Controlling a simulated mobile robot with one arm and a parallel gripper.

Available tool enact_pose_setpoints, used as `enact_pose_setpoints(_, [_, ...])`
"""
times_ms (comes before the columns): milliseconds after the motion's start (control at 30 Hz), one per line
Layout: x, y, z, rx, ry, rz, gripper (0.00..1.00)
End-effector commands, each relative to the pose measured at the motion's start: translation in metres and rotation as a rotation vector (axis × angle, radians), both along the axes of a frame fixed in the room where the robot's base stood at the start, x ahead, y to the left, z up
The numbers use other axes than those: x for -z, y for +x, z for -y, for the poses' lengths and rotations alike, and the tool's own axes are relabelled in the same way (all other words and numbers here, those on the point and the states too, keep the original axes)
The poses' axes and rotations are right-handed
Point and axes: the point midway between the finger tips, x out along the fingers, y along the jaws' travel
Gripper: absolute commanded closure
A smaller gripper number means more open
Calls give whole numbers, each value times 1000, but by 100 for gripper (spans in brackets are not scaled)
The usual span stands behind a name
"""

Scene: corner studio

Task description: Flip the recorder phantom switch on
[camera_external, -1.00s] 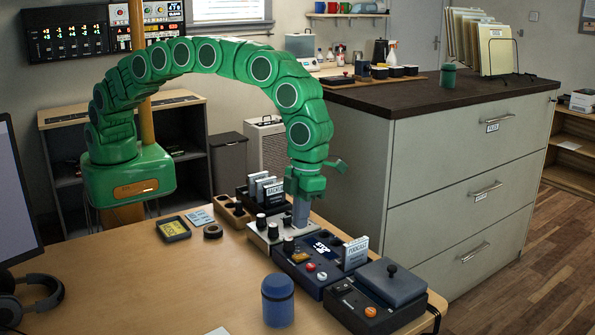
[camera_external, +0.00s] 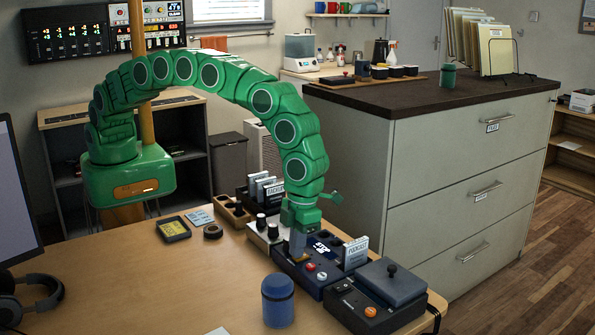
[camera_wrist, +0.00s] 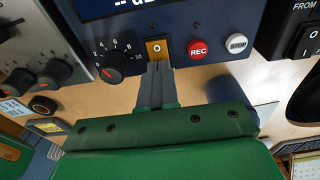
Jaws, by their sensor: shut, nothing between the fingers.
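The recorder (camera_external: 330,262) is a dark blue box on the desk. No phantom label is readable. My gripper (camera_external: 298,254) is shut and empty, pointing down at the recorder's near-left part. In the wrist view its fingertips (camera_wrist: 156,66) are at the lower edge of the amber switch; whether they touch cannot be told. In the external view the fingers hide the switch.
Left of the recorder is a silver box with knobs (camera_wrist: 40,50). Right of it is a black box with an orange knob (camera_external: 372,300). A blue canister (camera_external: 278,300) stands in front. Cards (camera_external: 357,250) stand behind. The desk's left middle is mostly clear.

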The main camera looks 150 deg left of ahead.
Motion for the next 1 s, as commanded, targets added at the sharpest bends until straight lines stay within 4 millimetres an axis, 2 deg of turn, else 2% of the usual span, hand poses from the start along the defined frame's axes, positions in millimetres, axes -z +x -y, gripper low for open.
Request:
enact_pose_setpoints(400, [16,-1,10,4,94,-5,100])
enact_pose_setpoints(667, [21,-2,12,3,91,-10,100])
enact_pose_setpoints(1000, [23,-3,3,5,90,-14,100])
